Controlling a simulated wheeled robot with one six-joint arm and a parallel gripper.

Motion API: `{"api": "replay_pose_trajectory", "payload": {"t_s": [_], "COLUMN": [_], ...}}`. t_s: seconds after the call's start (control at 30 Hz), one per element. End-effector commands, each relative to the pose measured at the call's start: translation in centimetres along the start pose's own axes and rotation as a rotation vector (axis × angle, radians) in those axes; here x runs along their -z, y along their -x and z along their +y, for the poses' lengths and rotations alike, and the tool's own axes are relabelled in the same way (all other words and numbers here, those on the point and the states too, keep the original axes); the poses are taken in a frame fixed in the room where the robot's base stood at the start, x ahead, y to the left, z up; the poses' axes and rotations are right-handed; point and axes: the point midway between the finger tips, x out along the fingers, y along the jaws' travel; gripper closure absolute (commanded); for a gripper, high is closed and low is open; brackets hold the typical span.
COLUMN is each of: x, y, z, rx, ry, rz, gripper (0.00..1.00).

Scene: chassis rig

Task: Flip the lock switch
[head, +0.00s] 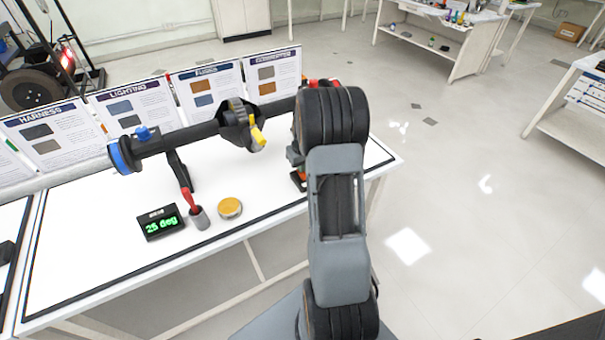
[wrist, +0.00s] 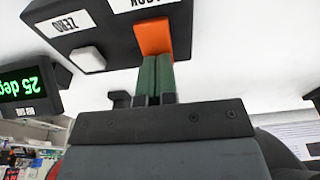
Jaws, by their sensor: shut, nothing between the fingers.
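In the wrist view, which looks upside down, an orange switch (wrist: 153,38) sits on a dark control box (wrist: 115,30). A label beside the switch is partly cut off at the top edge. My gripper (wrist: 157,63) has its green fingers pressed together, with nothing between them. The fingertips are right at the switch's near edge; I cannot tell whether they touch it. Their tips are partly hidden against the switch. In the head view my arm hides the gripper and most of what is around it.
A white button (wrist: 88,59) labelled ZERO is beside the switch. A display (head: 161,222) reads 25 deg. A black shaft (head: 185,138) runs above.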

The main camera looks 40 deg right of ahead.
Motion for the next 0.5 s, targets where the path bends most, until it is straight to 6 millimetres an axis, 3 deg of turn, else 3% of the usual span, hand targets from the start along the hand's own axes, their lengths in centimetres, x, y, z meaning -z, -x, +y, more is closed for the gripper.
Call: {"api": "replay_pose_trajectory", "payload": {"t_s": [0.27,0.5], "x": [-0.1,0.2], "y": [0.1,1.9], "z": [0.0,0.0], "rx": [0.001,0.0], "ry": [0.0,0.0], "rz": [-0.003,-0.001], "gripper": [1.0,1.0]}}
